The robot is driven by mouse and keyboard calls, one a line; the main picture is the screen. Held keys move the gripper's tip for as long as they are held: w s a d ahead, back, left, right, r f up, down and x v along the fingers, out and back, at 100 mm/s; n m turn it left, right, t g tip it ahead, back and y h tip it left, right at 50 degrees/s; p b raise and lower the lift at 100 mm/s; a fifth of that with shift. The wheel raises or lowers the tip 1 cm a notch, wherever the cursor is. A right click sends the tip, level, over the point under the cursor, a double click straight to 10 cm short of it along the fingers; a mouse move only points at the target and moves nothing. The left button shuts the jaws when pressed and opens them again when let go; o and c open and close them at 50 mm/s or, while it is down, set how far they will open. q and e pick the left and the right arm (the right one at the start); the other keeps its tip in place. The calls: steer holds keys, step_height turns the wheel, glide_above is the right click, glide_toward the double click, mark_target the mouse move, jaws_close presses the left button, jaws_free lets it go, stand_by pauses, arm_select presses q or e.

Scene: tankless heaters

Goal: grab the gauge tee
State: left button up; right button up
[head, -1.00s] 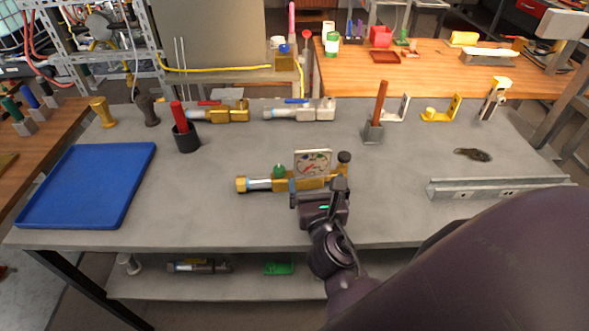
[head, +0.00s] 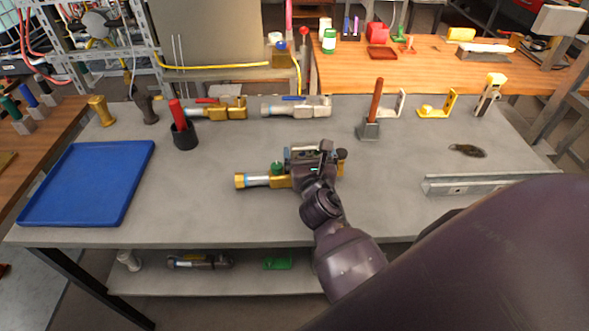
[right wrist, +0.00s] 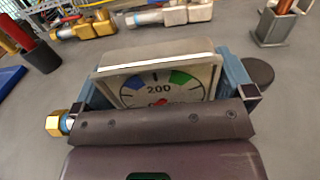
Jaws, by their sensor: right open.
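The gauge tee lies on the grey bench, its brass and silver left end (head: 256,180) showing in the head view with a green knob. My right gripper (head: 308,153) is above it and hides its dial and most of its middle there. In the right wrist view the square white dial (right wrist: 160,88) stands between the two blue-grey fingers, one on each side. The right gripper is open around the dial; whether a finger touches it I cannot tell. A brass end (right wrist: 54,123) shows at the left and a black knob at the right. My left gripper is not in view.
A blue tray (head: 88,183) is at the bench's left. A black cup (head: 185,135) with a red handle and two valve fittings (head: 222,108) (head: 297,107) stand behind the tee. A grey metal rail (head: 490,185) lies at the right. Bench space left of the tee is clear.

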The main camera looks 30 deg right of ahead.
steer(key=shift+c, duration=0.2)
steer(key=c, duration=1.4)
steer(key=shift+r, duration=0.15)
steer(key=shift+c, duration=0.5)
